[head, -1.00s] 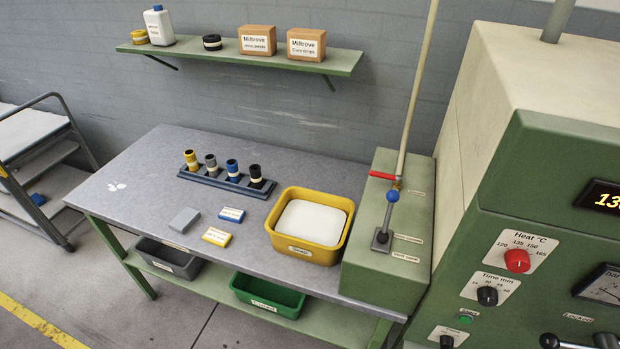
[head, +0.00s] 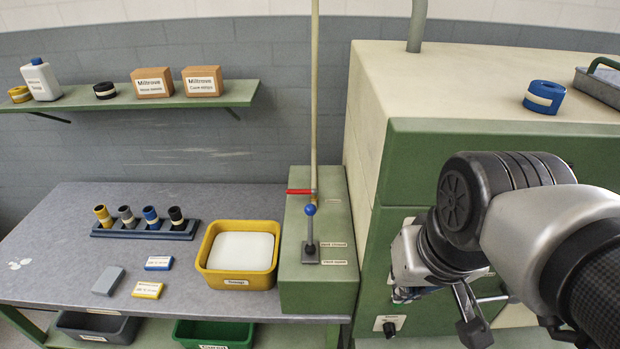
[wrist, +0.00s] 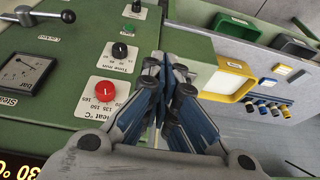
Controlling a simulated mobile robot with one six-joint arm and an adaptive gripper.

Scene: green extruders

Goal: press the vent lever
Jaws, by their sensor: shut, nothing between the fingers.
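A grey lever with a blue ball knob (head: 310,210) stands upright from a small plate on the green box at the right end of the bench. Small labels lie beside it, too small to read surely. I take it as the vent lever. My gripper (wrist: 168,68) is shut and empty in the wrist view, its fingertips in front of the green machine's panel edge. The lever cannot be made out in the wrist view.
A red valve handle (head: 300,191) on a tall pipe is just behind the lever. A yellow bin (head: 207,264) stands to its left. The green machine (head: 500,150) rises to its right. In the wrist view, a red knob (wrist: 105,91) and a black knob (wrist: 124,51) stick out from the panel.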

